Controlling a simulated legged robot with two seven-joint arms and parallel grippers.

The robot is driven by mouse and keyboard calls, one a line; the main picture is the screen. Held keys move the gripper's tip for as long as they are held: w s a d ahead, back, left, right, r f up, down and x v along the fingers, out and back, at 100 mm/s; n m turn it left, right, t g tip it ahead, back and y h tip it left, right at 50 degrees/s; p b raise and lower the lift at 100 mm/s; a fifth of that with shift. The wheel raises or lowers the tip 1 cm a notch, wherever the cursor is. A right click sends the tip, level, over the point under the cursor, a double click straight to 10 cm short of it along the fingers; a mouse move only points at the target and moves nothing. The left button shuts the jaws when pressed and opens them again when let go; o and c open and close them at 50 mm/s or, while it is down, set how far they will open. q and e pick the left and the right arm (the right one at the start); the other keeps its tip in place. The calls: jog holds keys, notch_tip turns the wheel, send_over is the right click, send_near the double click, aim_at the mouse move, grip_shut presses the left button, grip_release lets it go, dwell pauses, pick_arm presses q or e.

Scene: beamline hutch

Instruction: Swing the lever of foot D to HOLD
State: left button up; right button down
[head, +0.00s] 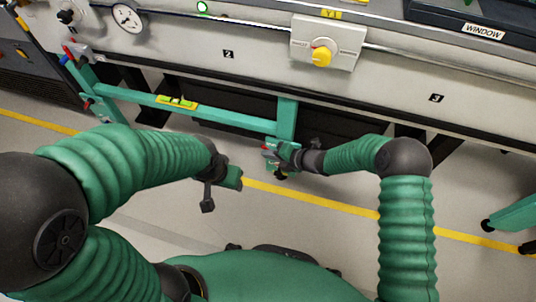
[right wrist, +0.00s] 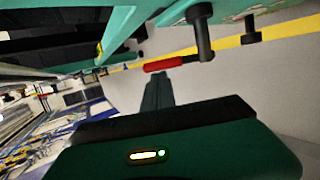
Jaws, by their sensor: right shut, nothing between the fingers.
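A foot (head: 283,168) of the green frame stands at the lower middle of the head view, beside my right gripper (head: 277,154). I cannot read a letter on it. In the right wrist view, a lever with a red grip (right wrist: 163,64) lies roughly level, its dark arm (right wrist: 204,42) rising to the green frame. My right gripper (right wrist: 158,80) is shut and empty, its fingertips just below the red grip; I cannot tell if they touch. In the head view the gripper partly hides the lever. My left gripper (head: 232,180) is away to the left; its jaws are unclear.
The green crossbar (head: 225,122) carries a yellow level (head: 177,102). Another foot (head: 93,103) stands at the left. Open floor with a yellow line (head: 355,207) lies in front.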

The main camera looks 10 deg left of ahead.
jog(key=shift+d+y+b, duration=0.35)
jog(key=shift+y+b, duration=0.05)
jog(key=shift+y, duration=0.1)
jog(key=shift+w+d+r+m+y+b, duration=0.1)
jog(key=shift+d+m+y+b, duration=0.1)
jog(key=shift+d+y+b, duration=0.35)
jog(key=shift+d+r+m+y+b, duration=0.1)
jog(key=shift+d+m+y+b, duration=0.15)
jog(key=shift+y+b, duration=0.5)
jog(key=shift+d+m+t+y+b, duration=0.25)
jog(key=shift+d+t+y+b, duration=0.5)
jog(key=shift+y+b, duration=0.6)
jog(key=shift+d+f+m+t+y+b, duration=0.15)
jog(key=shift+d+m+t+y+b, duration=0.15)
jog(key=shift+d+y+b, duration=0.9)
jog(key=shift+d+f+b, duration=0.2)
jog(key=shift+d+b, duration=0.05)
jog(key=shift+b, duration=0.35)
jog(key=shift+a, duration=0.1)
